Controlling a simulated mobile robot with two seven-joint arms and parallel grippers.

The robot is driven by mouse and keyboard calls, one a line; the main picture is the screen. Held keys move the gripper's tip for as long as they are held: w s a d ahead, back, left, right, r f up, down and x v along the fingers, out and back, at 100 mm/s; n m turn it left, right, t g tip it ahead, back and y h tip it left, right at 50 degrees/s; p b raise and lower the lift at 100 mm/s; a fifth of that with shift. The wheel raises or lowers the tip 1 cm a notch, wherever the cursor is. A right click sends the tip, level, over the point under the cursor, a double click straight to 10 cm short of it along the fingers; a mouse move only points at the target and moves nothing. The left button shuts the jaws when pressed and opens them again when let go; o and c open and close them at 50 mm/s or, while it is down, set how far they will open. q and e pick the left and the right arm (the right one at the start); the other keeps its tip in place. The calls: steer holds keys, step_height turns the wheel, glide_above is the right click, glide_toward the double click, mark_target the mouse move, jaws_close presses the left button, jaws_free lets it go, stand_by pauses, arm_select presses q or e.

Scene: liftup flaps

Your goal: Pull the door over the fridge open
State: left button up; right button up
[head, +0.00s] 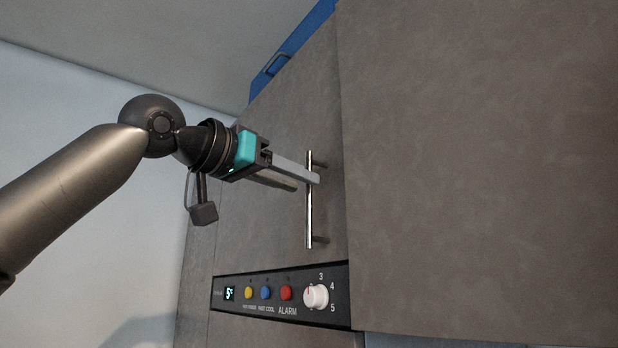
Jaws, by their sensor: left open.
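The door over the fridge (275,120) is a grey-brown flat panel above the fridge's control strip, and it looks shut. Its handle (309,215) is a thin shiny bar on two short posts near the door's right edge. My left gripper (307,184) comes in from the left and is open, with its fingers at the upper part of the handle. One fingertip overlaps the bar in the picture and the other ends just left of it. I cannot tell whether the fingers touch the bar. My right gripper is out of view.
Below the door is a black control strip (262,312) with coloured buttons and a white knob (315,296). A large grey-brown panel (480,170) fills the right side. A blue object (290,50) sits at the top. Free room lies left, before a pale wall.

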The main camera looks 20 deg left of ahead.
arm_select(q)
steer(key=shift+p+x, duration=0.3)
steer(key=shift+x, duration=1.5)
jaws_close()
